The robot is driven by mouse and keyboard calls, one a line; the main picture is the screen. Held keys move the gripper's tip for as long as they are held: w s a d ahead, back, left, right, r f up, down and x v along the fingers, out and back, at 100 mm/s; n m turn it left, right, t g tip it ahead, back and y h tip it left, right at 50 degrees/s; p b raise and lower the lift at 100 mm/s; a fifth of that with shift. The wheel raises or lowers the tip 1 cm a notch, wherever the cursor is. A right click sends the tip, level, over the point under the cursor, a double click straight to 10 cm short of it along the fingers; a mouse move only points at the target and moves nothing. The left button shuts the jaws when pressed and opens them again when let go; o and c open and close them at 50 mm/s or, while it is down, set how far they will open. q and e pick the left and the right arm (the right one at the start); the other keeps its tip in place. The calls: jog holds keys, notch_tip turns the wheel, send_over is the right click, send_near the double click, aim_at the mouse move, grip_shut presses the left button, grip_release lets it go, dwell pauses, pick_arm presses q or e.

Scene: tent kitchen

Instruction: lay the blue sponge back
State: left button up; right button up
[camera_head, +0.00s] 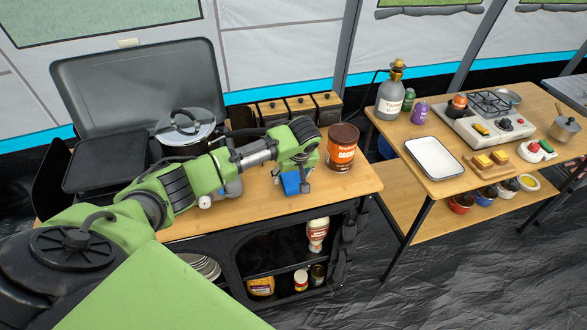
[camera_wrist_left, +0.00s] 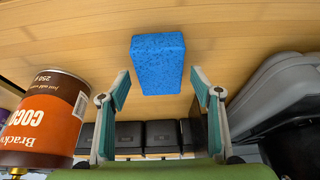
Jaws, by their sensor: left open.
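The blue sponge (camera_head: 291,185) lies on the wooden top of the left table (camera_head: 345,187), partly hidden by my left gripper (camera_head: 292,178) in the head view. My right gripper is not in view.
A brown cocoa tin (camera_head: 342,148) stands close on the right; it shows at the left in the left wrist view (camera_wrist_left: 45,118). Black boxes (camera_head: 300,107) line the table's back. A camp stove with a pot (camera_head: 187,127) stands on the left. A second table holds a white tray (camera_head: 434,158).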

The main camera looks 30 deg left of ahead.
pick_arm(q)
jog(key=b+v, duration=0.1)
jog(key=v, duration=1.1)
jog(key=w+d+f+m+t+h, duration=0.1)
jog(key=d+f+m+t+h, duration=0.3)
jog(key=d, duration=0.6)
jog(key=w+d+f+m+t+h, duration=0.15)
jog(key=d+f+m, duration=0.35)
jog(key=d, duration=0.5)
jog(key=s+a+f+g+y, duration=0.1)
jog(key=s+a+f, duration=0.2)
jog(key=s+f, duration=0.55)
jog(key=s+a+f+g, duration=0.1)
jog(key=s+a+f, duration=0.15)
jog(key=f, duration=1.05)
jog(key=s+a+f+g+y, duration=0.1)
jog(key=s+a+f, duration=0.2)
jog(key=s+f, duration=0.6)
jog(key=s+f+m+g, duration=0.1)
jog(key=s+f, duration=0.4)
jog(key=s, duration=0.5)
jog(key=s+f+m+g, duration=0.1)
jog(key=s+f+g, duration=0.1)
jog(key=s+f, duration=0.4)
jog(key=s+a+f+m+g, duration=0.1)
jog(key=s+f, duration=0.4)
jog(key=s, duration=1.1)
jog(key=shift+f, duration=0.4)
jog(key=shift+w, duration=0.1)
